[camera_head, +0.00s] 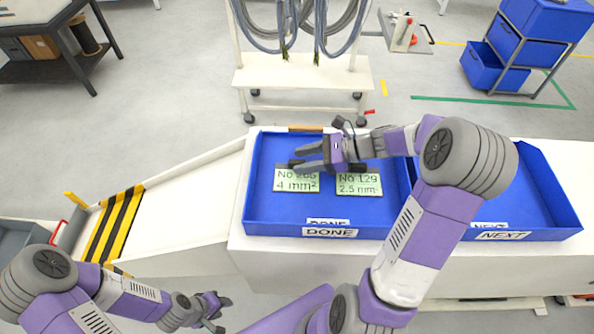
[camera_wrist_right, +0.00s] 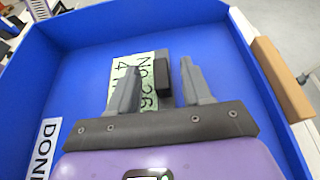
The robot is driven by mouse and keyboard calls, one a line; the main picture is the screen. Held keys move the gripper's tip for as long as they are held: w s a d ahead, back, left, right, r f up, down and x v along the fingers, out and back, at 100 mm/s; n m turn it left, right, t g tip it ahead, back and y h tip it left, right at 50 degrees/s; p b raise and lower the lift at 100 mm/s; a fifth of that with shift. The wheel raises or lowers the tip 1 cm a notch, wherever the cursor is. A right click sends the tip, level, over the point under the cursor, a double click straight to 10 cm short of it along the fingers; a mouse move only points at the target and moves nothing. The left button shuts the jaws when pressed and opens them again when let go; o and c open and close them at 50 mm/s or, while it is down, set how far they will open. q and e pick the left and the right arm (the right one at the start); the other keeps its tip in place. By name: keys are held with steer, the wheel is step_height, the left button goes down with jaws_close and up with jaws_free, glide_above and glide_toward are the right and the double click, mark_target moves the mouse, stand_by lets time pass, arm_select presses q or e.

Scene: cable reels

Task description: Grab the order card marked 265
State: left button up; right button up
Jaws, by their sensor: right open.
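The order card (camera_head: 296,185), pale green with dark print, lies in the blue DONE tray (camera_head: 249,190). In the head view it reads "No 2.. 4 mm²", its upper part partly hidden by my right gripper. My right gripper (camera_head: 293,158) is open above the card. In the wrist view its fingers (camera_wrist_right: 158,70) are apart, with a dark block (camera_wrist_right: 163,76) between them at the card. My left gripper (camera_head: 221,313) is open and empty, low at the left, away from the trays.
A second card (camera_head: 358,188), reading "No 129 2.5 mm", lies to the right in the same tray. A blue NEXT tray (camera_head: 540,205) stands at the right, partly behind my right arm. A white ramp (camera_head: 180,205) with striped edging lies left of the DONE tray.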

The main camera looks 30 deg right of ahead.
steer(key=shift+w+a+f, duration=0.25)
steer(key=shift+w+a, duration=0.05)
steer(key=shift+a, duration=0.2)
jaws_close()
